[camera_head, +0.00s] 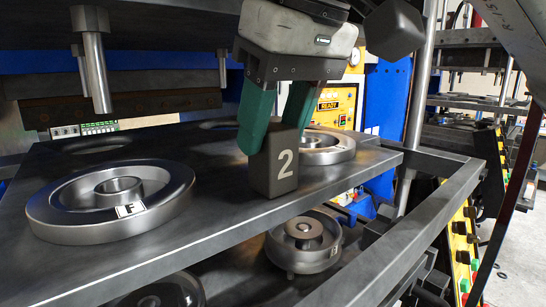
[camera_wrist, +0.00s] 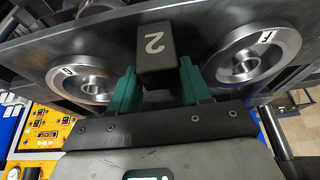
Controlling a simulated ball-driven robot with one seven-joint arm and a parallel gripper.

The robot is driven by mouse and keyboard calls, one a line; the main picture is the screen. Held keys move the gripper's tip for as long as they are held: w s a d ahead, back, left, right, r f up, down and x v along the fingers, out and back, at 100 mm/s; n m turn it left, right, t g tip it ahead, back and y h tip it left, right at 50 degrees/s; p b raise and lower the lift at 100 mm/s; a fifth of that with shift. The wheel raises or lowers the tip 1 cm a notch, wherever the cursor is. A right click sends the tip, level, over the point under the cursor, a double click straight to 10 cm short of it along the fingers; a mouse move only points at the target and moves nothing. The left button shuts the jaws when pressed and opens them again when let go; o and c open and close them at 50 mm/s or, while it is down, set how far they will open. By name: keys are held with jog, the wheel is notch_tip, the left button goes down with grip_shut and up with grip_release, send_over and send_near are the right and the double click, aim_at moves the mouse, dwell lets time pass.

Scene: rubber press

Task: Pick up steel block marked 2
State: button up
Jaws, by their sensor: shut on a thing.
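The dark steel block marked 2 (camera_head: 273,172) stands upright near the front edge of the metal plate (camera_head: 215,225) in the head view. My gripper (camera_head: 272,138) comes down from above with its green fingers on both sides of the block's upper part. It is shut on the block. In the wrist view the block (camera_wrist: 157,47) shows its white 2 between the green fingertips of my gripper (camera_wrist: 156,82). Whether the block's base touches the plate cannot be told for sure.
A round metal mould marked F (camera_head: 110,198) lies on the plate to the left. Another ring mould (camera_head: 326,148) lies close behind the block on the right. A lower shelf holds more round parts (camera_head: 303,240). A vertical steel post (camera_head: 418,90) stands at the right.

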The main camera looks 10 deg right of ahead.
grip_shut()
jog(key=shift+r, duration=0.15)
